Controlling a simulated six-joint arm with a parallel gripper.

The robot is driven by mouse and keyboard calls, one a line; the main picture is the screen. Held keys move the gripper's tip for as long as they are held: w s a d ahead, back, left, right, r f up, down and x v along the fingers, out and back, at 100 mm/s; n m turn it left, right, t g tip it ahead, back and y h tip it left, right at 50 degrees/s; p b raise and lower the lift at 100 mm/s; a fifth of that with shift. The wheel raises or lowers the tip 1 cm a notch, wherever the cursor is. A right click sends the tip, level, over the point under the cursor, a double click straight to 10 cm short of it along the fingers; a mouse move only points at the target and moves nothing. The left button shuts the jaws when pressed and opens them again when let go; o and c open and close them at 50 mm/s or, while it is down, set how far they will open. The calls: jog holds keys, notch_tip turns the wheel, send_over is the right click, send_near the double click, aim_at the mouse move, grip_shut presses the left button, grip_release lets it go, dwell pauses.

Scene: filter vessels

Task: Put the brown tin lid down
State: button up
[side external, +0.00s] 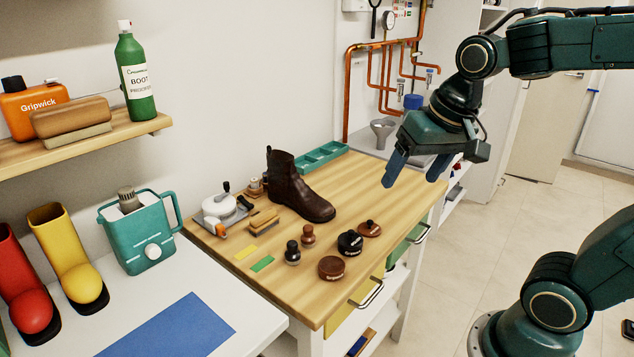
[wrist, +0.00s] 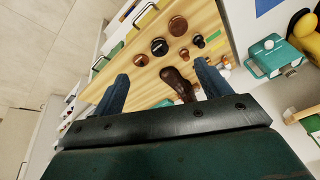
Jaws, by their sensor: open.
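The brown tin lid (side external: 370,229), a small brown disc with a knob, lies on the wooden worktop just behind and right of the black tin (side external: 350,243). The brown tin (side external: 331,268) stands nearer the front edge, its round brown top uncovered by the lid. In the wrist view the brown lid (wrist: 139,60) shows beyond my fingers, in line with the black tin (wrist: 158,46) and the brown tin (wrist: 178,25). My gripper (side external: 415,172) is open and empty, raised above the worktop's back right, clear of the lid.
A dark brown boot (side external: 296,188) stands behind the tins. Two knobbed daubers (side external: 293,253) (side external: 308,236), a brush (side external: 264,221) and yellow and green strips lie to the left. A teal tray (side external: 320,156) is at the back. The worktop right of the boot is clear.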

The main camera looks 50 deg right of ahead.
jog(key=s+a+n+t, duration=0.1)
jog(key=s+a+n, duration=0.2)
jog(key=s+n, duration=0.2)
jog(key=shift+s+f+n+t, duration=0.3)
jog(key=shift+s, duration=0.85)
